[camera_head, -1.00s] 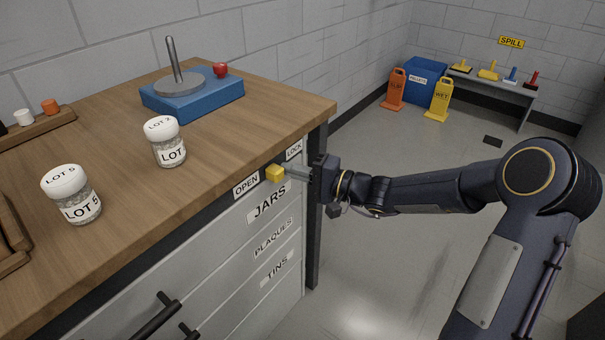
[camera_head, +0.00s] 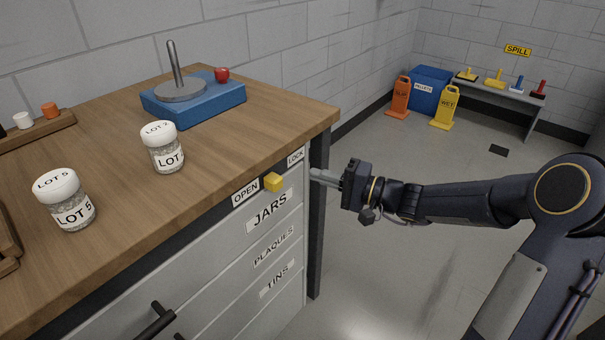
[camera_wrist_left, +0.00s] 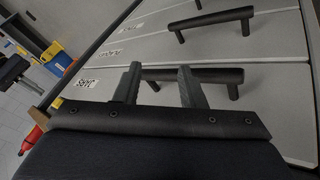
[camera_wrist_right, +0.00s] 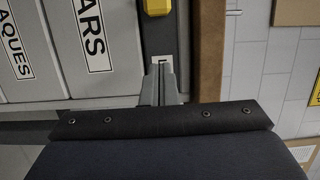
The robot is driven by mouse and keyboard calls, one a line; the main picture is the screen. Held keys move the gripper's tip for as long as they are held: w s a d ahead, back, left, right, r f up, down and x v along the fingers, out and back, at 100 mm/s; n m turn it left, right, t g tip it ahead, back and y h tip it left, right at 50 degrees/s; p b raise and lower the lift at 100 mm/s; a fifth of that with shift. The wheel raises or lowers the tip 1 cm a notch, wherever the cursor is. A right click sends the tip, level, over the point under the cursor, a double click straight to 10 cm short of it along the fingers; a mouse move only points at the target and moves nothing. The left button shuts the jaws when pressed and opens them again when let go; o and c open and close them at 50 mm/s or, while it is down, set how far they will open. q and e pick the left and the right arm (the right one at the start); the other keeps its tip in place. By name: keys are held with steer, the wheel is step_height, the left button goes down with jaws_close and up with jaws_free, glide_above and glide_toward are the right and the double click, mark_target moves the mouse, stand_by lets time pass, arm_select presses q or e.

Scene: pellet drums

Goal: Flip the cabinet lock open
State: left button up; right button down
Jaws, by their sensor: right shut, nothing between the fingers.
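The cabinet lock is a yellow block (camera_head: 273,181) on the dark strip under the worktop. It sits between the OPEN label (camera_head: 245,192) and the LOCK label (camera_head: 295,157), right beside OPEN. My right gripper (camera_head: 314,175) is shut and empty, apart from the block, to its right by the cabinet's corner. In the right wrist view the yellow block (camera_wrist_right: 157,7) is at the top edge, beyond my shut fingertips (camera_wrist_right: 162,68), which partly cover a label. My left gripper (camera_wrist_left: 160,72) is open in front of a black drawer handle (camera_wrist_left: 215,75); I cannot tell whether they touch.
Drawers labelled JARS (camera_head: 271,215), PLAQUES and TINS lie below the lock. The worktop (camera_head: 230,135) bears two LOT jars (camera_head: 162,148) and a blue base (camera_head: 205,103) with a rod. The floor right of the cabinet is clear around my right arm.

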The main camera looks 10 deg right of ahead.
steer(key=v, duration=0.5)
steer(key=shift+s+d, duration=0.15)
steer(key=shift+d, duration=0.05)
steer(key=s+a+n+g+h, duration=0.2)
steer(key=s+a+n+g, duration=0.1)
steer(key=s, duration=0.5)
steer(key=s+a+n+g+h, duration=0.2)
steer(key=s+a+g, duration=0.2)
steer(key=s, duration=0.4)
steer(key=s+d+f+n+t+h, duration=0.1)
steer(key=s+d+f+h, duration=0.15)
steer(key=s, duration=0.35)
steer(key=s+d+f+t+h, duration=0.1)
steer(key=s+d+h, duration=0.2)
steer(key=s+h, duration=0.15)
step_height(320, 180, up, 21)
steer(key=p, duration=2.2)
steer(key=shift+s+y, duration=0.3)
steer(key=shift+s, duration=0.15)
steer(key=shift+r, duration=0.1)
